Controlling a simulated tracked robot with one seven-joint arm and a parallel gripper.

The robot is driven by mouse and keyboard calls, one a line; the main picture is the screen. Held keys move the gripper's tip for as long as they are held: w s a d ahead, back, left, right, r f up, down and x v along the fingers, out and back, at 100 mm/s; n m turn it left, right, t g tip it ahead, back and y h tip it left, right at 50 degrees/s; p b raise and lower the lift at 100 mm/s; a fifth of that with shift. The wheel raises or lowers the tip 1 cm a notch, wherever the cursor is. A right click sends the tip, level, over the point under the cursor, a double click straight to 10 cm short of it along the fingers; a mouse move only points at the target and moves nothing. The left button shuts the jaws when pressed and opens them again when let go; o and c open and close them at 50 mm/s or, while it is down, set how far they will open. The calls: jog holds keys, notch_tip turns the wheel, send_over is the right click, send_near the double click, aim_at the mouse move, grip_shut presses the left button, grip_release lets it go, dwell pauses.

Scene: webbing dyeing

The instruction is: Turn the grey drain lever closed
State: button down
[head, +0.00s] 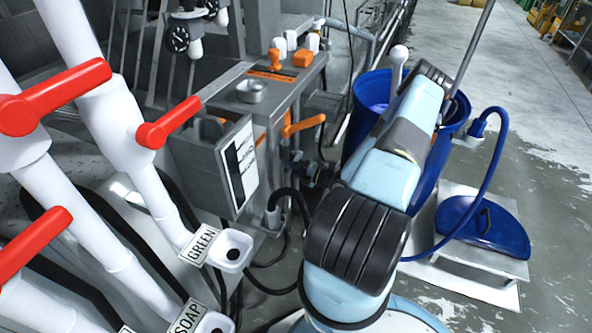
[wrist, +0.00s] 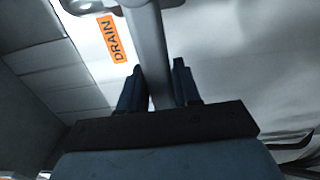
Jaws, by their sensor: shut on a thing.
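The grey drain lever (wrist: 148,40) runs down from the top middle of the wrist view as a smooth round bar. My gripper (wrist: 157,82) has one dark blue finger on each side of this bar and is shut on it. The lever's lower end is hidden behind the gripper's body. An orange label reading DRAIN (wrist: 114,39) is on a pale surface just left of the lever. In the head view my arm covers the lever and gripper.
In the head view, white pipes with red levers (head: 168,123) stand at left. A grey machine box (head: 215,165) with an orange lever (head: 303,125) is in the middle. A blue barrel (head: 370,100) stands behind my arm, with a blue hose (head: 497,165). Open floor lies far right.

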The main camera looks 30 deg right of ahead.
jog(key=shift+d+r, duration=0.1)
jog(key=shift+d, duration=0.15)
dwell(0.3)
jog(key=c, duration=1.1)
grip_release()
jog(key=shift+w, duration=0.1)
jog(key=shift+c, duration=0.2)
jog(key=shift+o, duration=1.3)
jog(key=shift+a, duration=0.15)
jog(key=v, duration=1.4)
